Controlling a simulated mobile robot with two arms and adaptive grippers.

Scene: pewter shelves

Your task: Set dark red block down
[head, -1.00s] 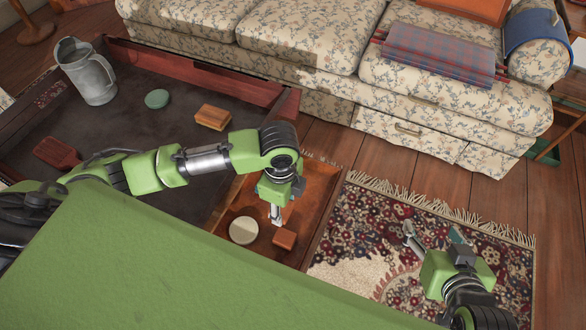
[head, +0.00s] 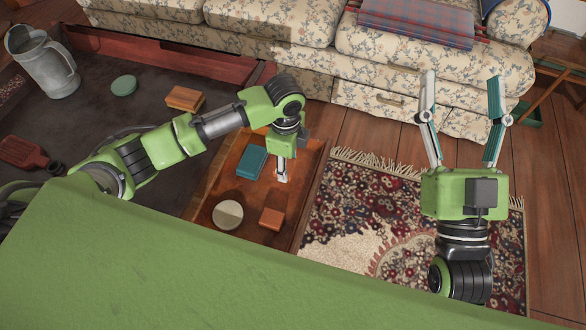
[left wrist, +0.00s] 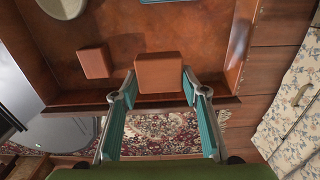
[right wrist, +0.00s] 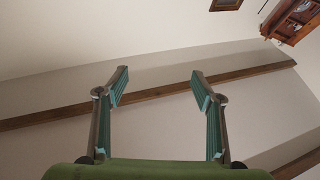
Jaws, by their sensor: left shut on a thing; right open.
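My left gripper (head: 282,174) points down over the right side of the wooden tray (head: 207,216). In the left wrist view its fingers (left wrist: 160,88) are shut on a reddish block (left wrist: 160,72), taken as the dark red block. This block overlaps the tray's near rim in that view; I cannot tell if it touches the tray. In the head view it is hidden by the gripper. My right gripper (head: 462,95) is open and empty, its fingers pointing up; the right wrist view shows only wall and ceiling between them (right wrist: 157,85).
The tray also holds an orange-brown block (head: 271,218), an off-white disc (head: 228,214) and a teal block (head: 252,162). Left of it, a dark surface carries a metal pitcher (head: 50,65), green disc (head: 123,85) and orange block (head: 184,98). A sofa (head: 385,60) stands behind.

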